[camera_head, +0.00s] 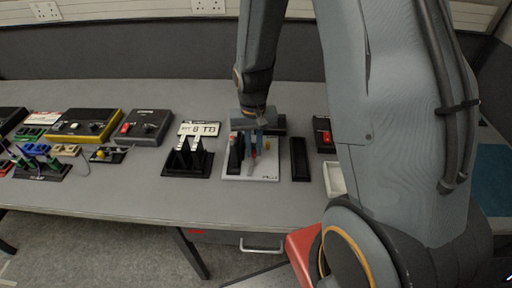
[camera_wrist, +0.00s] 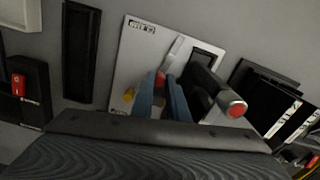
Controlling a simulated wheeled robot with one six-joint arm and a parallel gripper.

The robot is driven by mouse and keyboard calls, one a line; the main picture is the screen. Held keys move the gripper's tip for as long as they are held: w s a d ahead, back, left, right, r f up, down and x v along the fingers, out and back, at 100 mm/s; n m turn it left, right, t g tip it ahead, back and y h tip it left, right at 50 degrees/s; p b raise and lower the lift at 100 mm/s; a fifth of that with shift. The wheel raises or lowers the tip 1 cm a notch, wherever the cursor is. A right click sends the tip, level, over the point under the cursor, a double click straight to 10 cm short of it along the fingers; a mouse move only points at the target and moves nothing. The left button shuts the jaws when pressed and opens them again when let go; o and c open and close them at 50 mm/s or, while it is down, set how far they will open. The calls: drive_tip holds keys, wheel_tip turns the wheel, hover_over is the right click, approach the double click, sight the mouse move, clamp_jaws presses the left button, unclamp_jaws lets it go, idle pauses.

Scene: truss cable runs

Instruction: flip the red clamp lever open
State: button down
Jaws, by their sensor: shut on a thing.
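The red clamp lever (camera_wrist: 160,79) shows as a small red piece between the blue fingertips of my gripper (camera_wrist: 161,84) in the wrist view. My gripper is shut on it. In the head view my gripper (camera_head: 254,150) points down over the white plate (camera_head: 267,176), with a bit of red lever (camera_head: 253,155) between the fingers. Most of the lever and its pivot are hidden by the fingers. A pale metal strip (camera_wrist: 174,50) lies on the plate just beyond the fingertips.
The front strip of the table is clear.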

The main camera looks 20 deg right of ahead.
sight(254, 151)
drive_tip(key=c, duration=1.7)
unclamp_jaws()
drive_tip(key=shift+r+b, duration=0.75)
drive_tip(key=shift+r, duration=3.2)
drive_tip(key=s+r+n, duration=0.1)
drive_tip(key=s, duration=0.2)
drive_tip(key=s+r+t, duration=0.1)
drive_tip(key=s, duration=0.2)
drive_tip(key=s+r+n, duration=0.1)
drive_tip(key=s+r, duration=0.1)
drive_tip(key=s, duration=0.1)
drive_tip(key=shift+s+d+n, duration=0.3)
drive_tip(key=shift+s+d, duration=0.05)
